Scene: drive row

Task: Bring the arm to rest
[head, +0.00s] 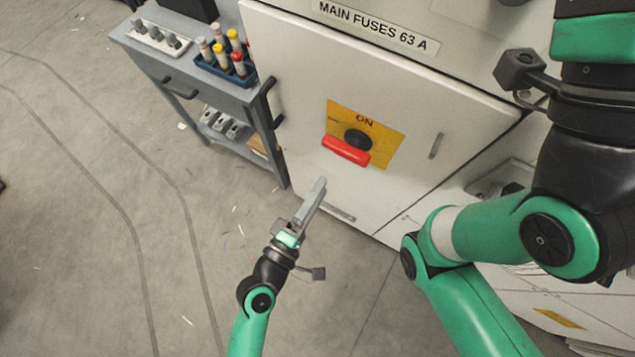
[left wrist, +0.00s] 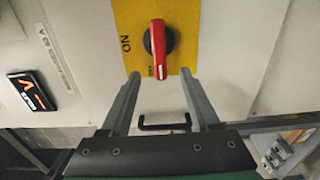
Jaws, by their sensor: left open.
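My left gripper (head: 317,191) reaches up from the bottom of the head view, in front of the white cabinet (head: 290,90). In the left wrist view the two fingers of my left gripper (left wrist: 161,77) stand apart with nothing between them. Ahead of them is the red switch handle (left wrist: 158,50) on its yellow plate (left wrist: 184,22). In the head view the red handle (head: 346,150) lies tilted across the lower part of the yellow plate (head: 389,141), above and right of the fingertips. The gripper appears apart from the handle. My right arm fills the right side; its gripper does not show.
A grey cart (head: 181,66) stands left of the cabinet, with a blue rack (head: 222,72) of several capped cylinders and a white fuse strip (head: 157,38). A black handle (head: 271,103) sticks out at the cabinet's left edge. The floor (head: 90,250) at left is open.

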